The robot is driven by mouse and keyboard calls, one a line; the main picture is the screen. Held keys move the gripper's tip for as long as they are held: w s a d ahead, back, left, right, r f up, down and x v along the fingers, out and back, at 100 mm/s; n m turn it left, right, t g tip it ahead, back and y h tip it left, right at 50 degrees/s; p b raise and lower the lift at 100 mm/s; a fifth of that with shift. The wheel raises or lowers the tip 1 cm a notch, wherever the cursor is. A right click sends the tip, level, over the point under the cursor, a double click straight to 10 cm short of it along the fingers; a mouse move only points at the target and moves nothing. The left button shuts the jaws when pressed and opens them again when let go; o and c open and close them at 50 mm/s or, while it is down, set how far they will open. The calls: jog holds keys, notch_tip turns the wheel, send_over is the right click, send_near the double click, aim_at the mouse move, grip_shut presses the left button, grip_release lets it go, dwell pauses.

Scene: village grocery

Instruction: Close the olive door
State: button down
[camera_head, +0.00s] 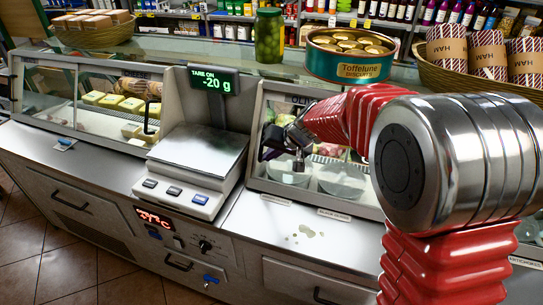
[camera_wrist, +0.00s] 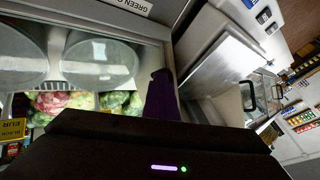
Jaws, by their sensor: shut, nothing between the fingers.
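The olive compartment of the counter, with a partly hidden "OLI" label, is right of the scale in the head view. Its door frame (camera_head: 262,118) shows at the left side; my arm covers much of the rest, so I cannot tell how far the door stands open. My gripper (camera_head: 297,160) is at the front of this compartment, shut and empty. In the wrist view the shut fingers (camera_wrist: 160,88) point at the metal edge beside the compartment. Two clear bowls (camera_wrist: 98,62) and green and pink food show there. Contact with the door cannot be told.
The scale (camera_head: 200,150), reading -20 g, stands just left of the compartment. The cheese case (camera_head: 100,112) is further left. A biscuit tin (camera_head: 350,62), a jar of olives (camera_head: 269,38) and a basket of ham packs (camera_head: 440,78) stand on top. The front ledge is mostly clear.

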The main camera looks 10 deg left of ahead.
jog(key=s+d+r, duration=0.4)
jog(key=d+r, duration=0.3)
jog(key=d, duration=0.1)
jog(key=shift+s+d+r, duration=0.2)
jog(key=shift+s+d, duration=0.05)
dwell(0.5)
jog(key=s+d+f+g+h, duration=0.2)
jog(key=s+d+f, duration=0.2)
jog(key=s, duration=0.5)
jog(key=s+d+r+h, duration=0.1)
jog(key=s+d+r, duration=0.1)
jog(key=s, duration=0.4)
jog(key=s+d+r+t+h, duration=0.1)
jog(key=s+d+r, duration=0.1)
jog(key=s+d, duration=0.3)
jog(key=s+d+r+t+h, duration=0.1)
jog(key=s+d, duration=0.3)
jog(key=s, duration=0.5)
jog(key=shift+d+r+m+h, duration=0.15)
jog(key=shift+r+m+h, duration=0.25)
jog(key=shift+r, duration=0.3)
jog(key=shift+s, duration=0.2)
